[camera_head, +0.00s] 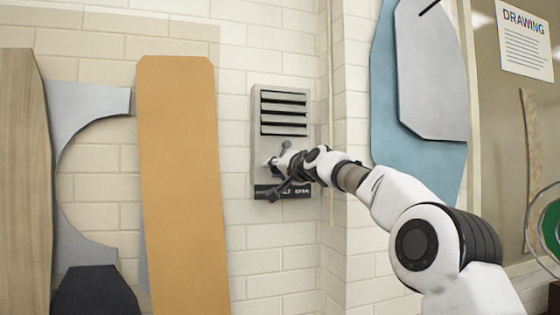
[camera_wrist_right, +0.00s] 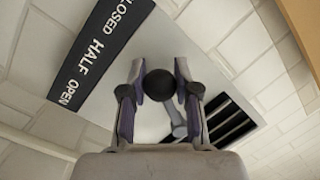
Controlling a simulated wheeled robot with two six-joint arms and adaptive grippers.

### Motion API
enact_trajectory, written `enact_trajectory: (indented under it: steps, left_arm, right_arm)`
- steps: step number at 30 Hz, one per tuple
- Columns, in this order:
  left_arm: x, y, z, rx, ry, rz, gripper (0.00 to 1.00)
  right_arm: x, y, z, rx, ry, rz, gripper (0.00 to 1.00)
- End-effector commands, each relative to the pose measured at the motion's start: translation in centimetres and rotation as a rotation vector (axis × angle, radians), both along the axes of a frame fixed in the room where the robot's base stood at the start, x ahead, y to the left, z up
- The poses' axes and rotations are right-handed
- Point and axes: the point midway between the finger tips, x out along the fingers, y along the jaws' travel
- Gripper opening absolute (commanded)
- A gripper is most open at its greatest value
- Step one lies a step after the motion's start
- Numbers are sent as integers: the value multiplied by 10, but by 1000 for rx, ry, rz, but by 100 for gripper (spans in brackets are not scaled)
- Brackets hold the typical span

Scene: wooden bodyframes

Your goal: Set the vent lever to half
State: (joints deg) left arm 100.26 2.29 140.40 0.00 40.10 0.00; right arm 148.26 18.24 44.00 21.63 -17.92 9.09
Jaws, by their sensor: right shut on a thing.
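The grey vent (camera_head: 283,110) with dark slats is on the white brick wall. Its label plate (camera_head: 268,191) is below the slats. In the right wrist view the plate (camera_wrist_right: 100,45) reads CLOSED, HALF, OPEN. The vent lever has a black ball knob (camera_wrist_right: 160,84) on a grey shaft (camera_wrist_right: 176,122). My right gripper (camera_head: 275,164) is at the vent's lower part, just above the plate. In the right wrist view its fingers (camera_wrist_right: 160,78) are closed on both sides of the knob. The exact lever setting is hard to tell. My left gripper is not in view.
An orange panel (camera_head: 180,180) stands left of the vent, with grey and wooden pieces beyond it. Blue (camera_head: 395,120) and grey (camera_head: 432,75) panels hang at the right behind my arm. A thin pipe (camera_head: 330,100) runs along the wall right of the vent.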

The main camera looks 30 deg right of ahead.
Motion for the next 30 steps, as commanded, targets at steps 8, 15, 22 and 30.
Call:
enact_trajectory:
  steps: [8, 15, 22, 30]
  left_arm:
    - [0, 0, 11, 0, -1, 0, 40]
    - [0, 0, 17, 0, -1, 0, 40]
    - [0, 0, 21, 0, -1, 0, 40]
    - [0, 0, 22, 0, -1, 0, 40]
  right_arm:
    - [5, -13, -7, -210, 55, 3, 0]
    - [2, -25, -11, -373, 96, 4, 0]
    - [0, -32, -13, -470, 120, 5, 0]
    - [0, -35, -14, -502, 129, 6, 0]
